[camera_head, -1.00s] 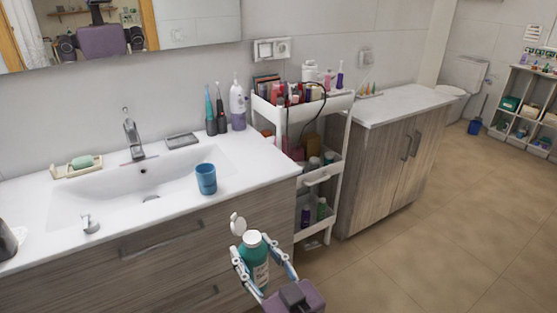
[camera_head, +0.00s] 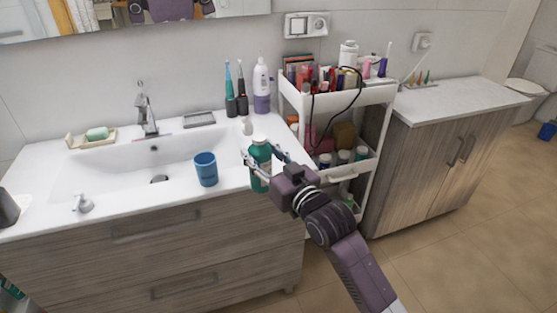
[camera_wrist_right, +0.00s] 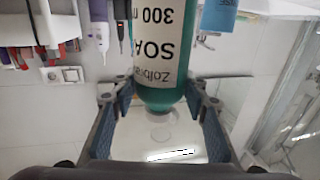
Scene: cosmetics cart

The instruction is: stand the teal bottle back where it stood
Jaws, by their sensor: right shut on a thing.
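The teal bottle (camera_head: 259,170), with a white label, is upright between the fingers of my right gripper (camera_head: 266,158), near the front right edge of the white counter (camera_head: 225,205). I cannot tell whether its base touches the counter. A small white piece (camera_head: 247,126) shows just above its top. In the right wrist view the bottle (camera_wrist_right: 160,85) appears upside down, with its label lettering inverted, between the blue-padded fingers of the gripper (camera_wrist_right: 160,115). The gripper is shut on it. My left gripper is not in view.
A blue cup (camera_head: 205,169) stands left of the bottle. Toothbrushes (camera_head: 236,95) and a white-and-purple bottle (camera_head: 262,88) stand behind. The laden white cart (camera_head: 335,100) is close on the right. The sink basin (camera_head: 125,165) lies left.

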